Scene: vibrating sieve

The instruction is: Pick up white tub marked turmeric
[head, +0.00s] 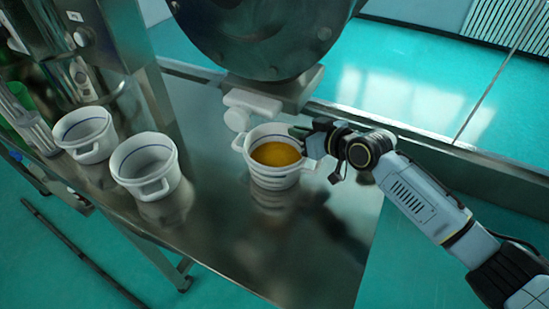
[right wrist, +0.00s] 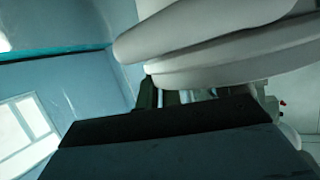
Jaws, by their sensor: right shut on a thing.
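A white tub (head: 273,157) with a dark band inside its rim holds orange-yellow powder. It is upright at the middle of the metal table, below the machine's white spout; I cannot tell whether its base touches the table. No marking can be read on it. My right gripper (head: 308,142) is shut on the tub's right side, at the rim or handle. In the right wrist view the tub's white rounded side (right wrist: 220,50) fills the top, and the gripper's fingers (right wrist: 205,97) meet it. My left gripper is not in view.
Two empty white tubs (head: 146,166) (head: 86,135) stand to the left on the metal table (head: 230,215). The large round machine (head: 262,35) with its white spout (head: 248,106) hangs close above the filled tub. Green-and-clear containers (head: 25,120) stand at far left. The front right of the table is clear.

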